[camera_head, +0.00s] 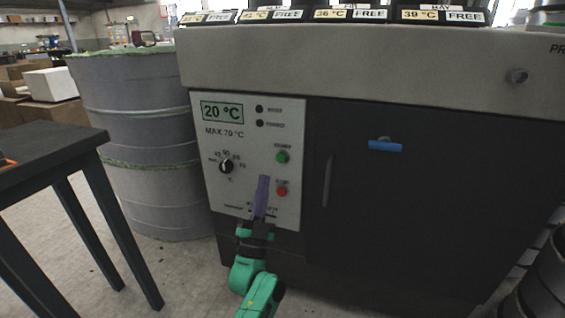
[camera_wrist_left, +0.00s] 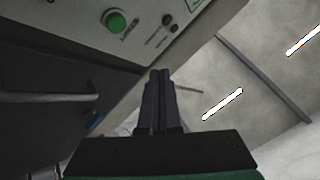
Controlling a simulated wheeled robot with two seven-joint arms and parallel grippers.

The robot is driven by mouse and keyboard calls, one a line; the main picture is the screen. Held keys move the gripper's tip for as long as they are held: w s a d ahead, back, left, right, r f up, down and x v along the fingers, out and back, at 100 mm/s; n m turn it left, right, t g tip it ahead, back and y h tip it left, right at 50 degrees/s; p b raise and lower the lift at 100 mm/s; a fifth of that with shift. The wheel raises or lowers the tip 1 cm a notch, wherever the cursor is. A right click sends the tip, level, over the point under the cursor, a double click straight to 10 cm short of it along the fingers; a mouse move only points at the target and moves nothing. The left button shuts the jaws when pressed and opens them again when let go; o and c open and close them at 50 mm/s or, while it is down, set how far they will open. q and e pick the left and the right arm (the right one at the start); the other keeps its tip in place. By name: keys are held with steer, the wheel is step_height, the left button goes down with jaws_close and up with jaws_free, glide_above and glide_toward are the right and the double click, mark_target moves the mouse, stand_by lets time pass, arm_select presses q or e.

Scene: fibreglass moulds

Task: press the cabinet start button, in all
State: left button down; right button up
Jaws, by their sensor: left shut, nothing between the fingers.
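The cabinet (camera_head: 400,215) is dark with a light control panel (camera_head: 213,190) on its left front. The green start button (camera_head: 282,157) is on the right of the panel, with a red button (camera_head: 282,191) below it. My left gripper (camera_head: 264,180) is shut and empty, its purple fingers in front of the lower panel, left of the red button and below the green one. In the left wrist view the shut fingers (camera_wrist_left: 159,75) point upward in the picture, and a green button (camera_wrist_left: 115,21) shows up and left of their tips. They look apart from it. My right gripper is not seen.
The panel has a 20 °C display (camera_head: 222,112) and a black dial (camera_head: 226,167). A grey drum stack (camera_head: 150,150) stands left of the cabinet, and a dark table (camera_head: 45,145) stands farther left.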

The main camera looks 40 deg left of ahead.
mark_target(282, 158)
arm_select(q)
steer(key=shift+w+a+b, duration=0.45)
steer(key=shift+w+b, duration=0.2)
steer(key=shift+w, duration=0.75)
steer(key=shift+w+a+b, duration=0.5)
steer(key=shift+w+b, duration=0.2)
steer(key=shift+w, duration=0.65)
steer(key=shift+w+a+b, duration=0.45)
steer(key=shift+w+b, duration=0.2)
steer(key=shift+w, duration=0.75)
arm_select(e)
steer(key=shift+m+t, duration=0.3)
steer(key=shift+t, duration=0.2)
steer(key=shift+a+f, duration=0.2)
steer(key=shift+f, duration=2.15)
arm_select(q)
steer(key=shift+w+a, duration=0.15)
steer(key=shift+w, duration=0.25)
steer(key=shift+w+a, duration=0.15)
steer(key=shift+w, duration=0.2)
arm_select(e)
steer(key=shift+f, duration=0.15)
arm_select(q)
steer(key=shift+s+d+p, duration=0.3)
steer(key=shift+s+p, duration=0.2)
steer(key=shift+s, duration=0.25)
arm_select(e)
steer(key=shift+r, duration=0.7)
